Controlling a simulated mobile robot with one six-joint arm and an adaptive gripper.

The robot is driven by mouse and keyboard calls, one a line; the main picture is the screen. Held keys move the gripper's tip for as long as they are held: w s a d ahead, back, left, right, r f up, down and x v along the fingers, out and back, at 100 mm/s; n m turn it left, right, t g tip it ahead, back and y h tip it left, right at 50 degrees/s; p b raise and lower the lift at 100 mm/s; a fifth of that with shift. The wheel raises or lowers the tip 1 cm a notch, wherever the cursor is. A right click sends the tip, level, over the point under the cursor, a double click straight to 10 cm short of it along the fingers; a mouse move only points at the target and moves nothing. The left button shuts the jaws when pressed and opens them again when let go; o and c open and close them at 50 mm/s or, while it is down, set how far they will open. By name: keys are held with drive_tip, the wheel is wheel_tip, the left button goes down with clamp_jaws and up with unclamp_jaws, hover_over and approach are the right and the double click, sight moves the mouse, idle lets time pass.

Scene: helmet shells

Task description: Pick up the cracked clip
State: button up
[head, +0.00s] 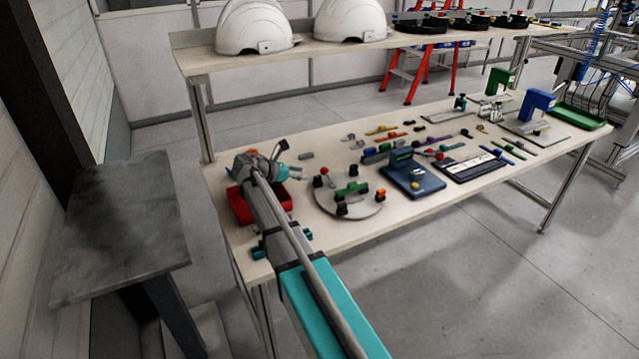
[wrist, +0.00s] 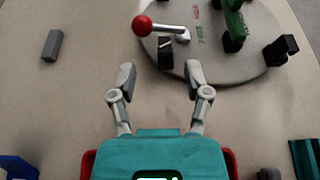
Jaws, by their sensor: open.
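My gripper (wrist: 160,74) is open and empty over the table, its two fingertips apart; it also shows in the head view (head: 295,172). Just ahead of the fingertips, at the near edge of a round grey plate (wrist: 215,68), is a small black piece (wrist: 166,55) with a pale line on it. A small grey block (wrist: 52,45) lies alone on the table, ahead and left of the gripper; it also shows in the head view (head: 306,155). I cannot tell for certain which piece is the cracked clip.
The plate carries a red-knobbed lever (wrist: 143,26), a green part (wrist: 234,22) and another black piece (wrist: 280,50). A red bin (head: 240,206) sits beneath my gripper. Blue fixtures (head: 416,178) and several small parts lie farther right. White helmet shells (head: 254,27) stand on the shelf above.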

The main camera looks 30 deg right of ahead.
sight(319, 176)
drive_tip(key=shift+d+f, duration=0.1)
drive_tip(key=shift+d, duration=0.15)
drive_tip(key=shift+s+b+x, duration=0.15)
drive_tip(key=shift+b+x, duration=0.3)
drive_tip(key=shift+x, duration=0.45)
drive_tip(key=shift+s+b+x, duration=0.15)
drive_tip(key=shift+b+x, duration=0.3)
drive_tip(key=shift+x, duration=1.25)
drive_tip(key=shift+f, duration=0.1)
drive_tip(key=c, duration=0.8)
